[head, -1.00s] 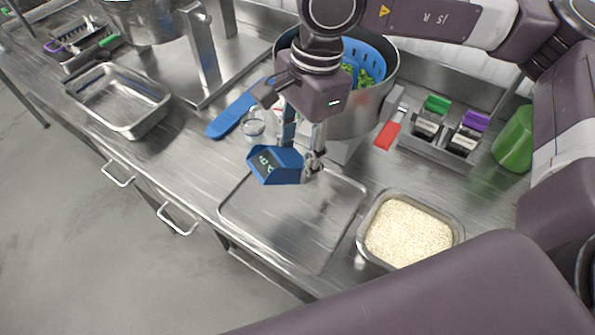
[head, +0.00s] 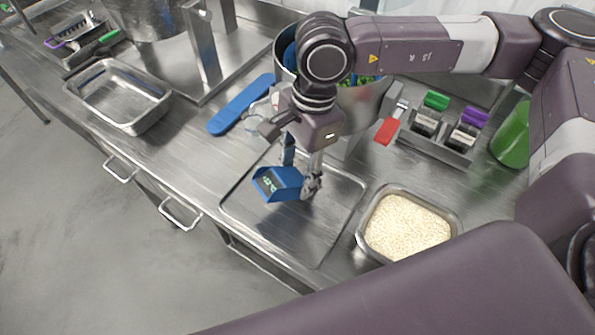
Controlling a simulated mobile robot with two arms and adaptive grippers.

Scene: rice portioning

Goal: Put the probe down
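The probe (head: 277,184) is a blue device with a small display on its face. My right gripper (head: 300,180) has its fingers on either side of the probe and is shut on it. The probe is over a flat metal tray (head: 313,246) on the steel counter. I cannot tell whether the probe touches the tray. My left gripper is not in view.
A metal pan of rice (head: 408,228) stands right of the tray. An empty metal pan (head: 119,97) stands at the left. A blue paddle-like utensil (head: 240,105) lies behind the tray. A holder with green and purple items (head: 441,132) and a green container (head: 511,138) stand at the right.

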